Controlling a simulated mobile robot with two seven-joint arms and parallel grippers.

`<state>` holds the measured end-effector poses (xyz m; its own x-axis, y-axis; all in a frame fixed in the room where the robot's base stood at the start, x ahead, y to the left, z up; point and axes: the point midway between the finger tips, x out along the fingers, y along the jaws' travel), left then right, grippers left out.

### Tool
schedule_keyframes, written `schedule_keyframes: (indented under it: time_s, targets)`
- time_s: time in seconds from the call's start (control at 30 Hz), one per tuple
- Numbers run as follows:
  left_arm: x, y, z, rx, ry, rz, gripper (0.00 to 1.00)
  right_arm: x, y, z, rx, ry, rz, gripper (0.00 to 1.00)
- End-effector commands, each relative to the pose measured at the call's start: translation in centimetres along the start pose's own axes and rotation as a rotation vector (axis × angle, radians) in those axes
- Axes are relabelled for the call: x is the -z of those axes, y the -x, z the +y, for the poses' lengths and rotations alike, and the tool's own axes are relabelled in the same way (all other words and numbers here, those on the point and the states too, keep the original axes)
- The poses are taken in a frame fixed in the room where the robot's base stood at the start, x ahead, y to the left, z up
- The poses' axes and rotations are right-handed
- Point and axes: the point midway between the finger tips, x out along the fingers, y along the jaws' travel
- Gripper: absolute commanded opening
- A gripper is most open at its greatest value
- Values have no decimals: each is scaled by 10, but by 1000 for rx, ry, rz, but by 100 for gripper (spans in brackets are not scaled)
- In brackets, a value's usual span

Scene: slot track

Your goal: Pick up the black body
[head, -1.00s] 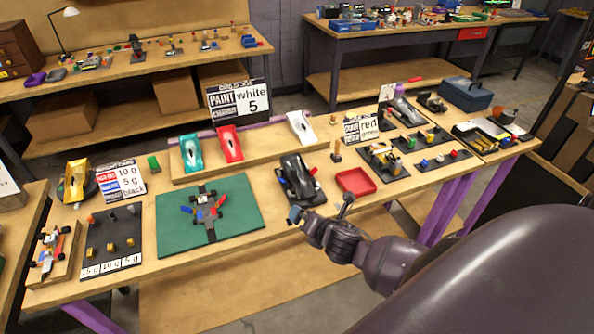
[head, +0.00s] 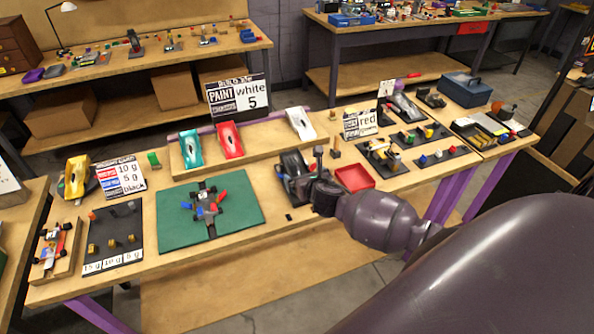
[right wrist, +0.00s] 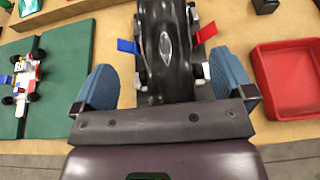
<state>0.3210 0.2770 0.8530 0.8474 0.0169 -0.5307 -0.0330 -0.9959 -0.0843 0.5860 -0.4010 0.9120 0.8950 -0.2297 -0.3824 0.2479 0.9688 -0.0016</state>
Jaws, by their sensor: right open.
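The black body (head: 292,163) is a glossy dark car shape standing on a dark stand on the table. In the head view my right gripper (head: 305,173) is at its near end and hides part of it. In the right wrist view the black body (right wrist: 168,45) runs between the two blue fingers of my right gripper (right wrist: 163,85). The gripper is open, with a finger on each side and gaps to the body. A blue tab and a red tab stick out beside the body. My left gripper is not in view.
A red tray (head: 354,178) stands close to the right of the body. A green mat (head: 245,218) with a small car (head: 205,206) lies to the left. Behind are a teal body (head: 191,148), a red body (head: 229,139) and a white body (head: 301,124) on a raised board.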

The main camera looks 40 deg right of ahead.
Motion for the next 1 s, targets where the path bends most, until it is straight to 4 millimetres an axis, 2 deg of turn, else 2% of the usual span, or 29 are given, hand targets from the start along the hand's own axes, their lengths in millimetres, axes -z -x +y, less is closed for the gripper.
schedule_keyframes:
  time_s: [0.5,0.83,1.0]
  targets:
    - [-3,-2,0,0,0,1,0,6,-48,-5,0,-1,1,100]
    - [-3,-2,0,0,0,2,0,5,-51,-5,-1,-1,1,100]
    - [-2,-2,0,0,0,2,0,6,-51,-5,-1,-1,1,74]
